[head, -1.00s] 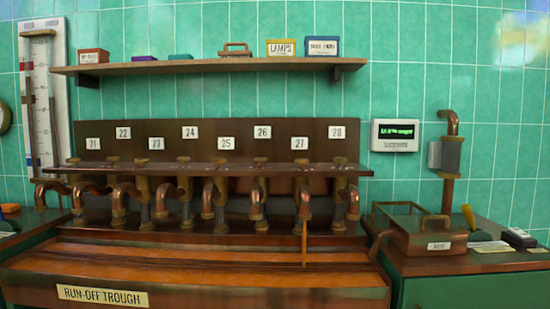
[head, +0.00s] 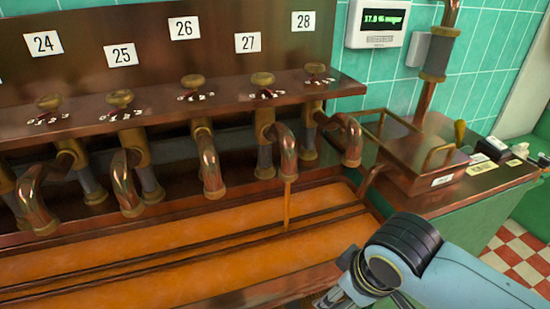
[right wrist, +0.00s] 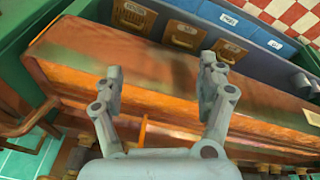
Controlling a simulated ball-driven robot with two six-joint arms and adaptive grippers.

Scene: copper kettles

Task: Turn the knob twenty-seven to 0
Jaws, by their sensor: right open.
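Knob twenty-seven (head: 262,79) is a brass knob on the copper ledge, below the white "27" plate (head: 248,42). A small dial with marks lies under it; its setting is too small to read. The copper spout (head: 288,152) below it pours a thin amber stream (head: 287,205) into the trough. My right gripper (head: 348,284) is low at the bottom of the head view, apart from the knob and partly cut off. In the right wrist view my right gripper (right wrist: 161,72) is open and empty, over the trough. My left gripper is not in view.
Similar knobs stand along the ledge, with knob 26 (head: 192,82) left and knob 28 (head: 315,69) right. Bent spouts hang in front below. The orange trough (head: 140,250) runs beneath. A copper tray (head: 405,145) stands on the right counter. A wall display (head: 382,22) is lit.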

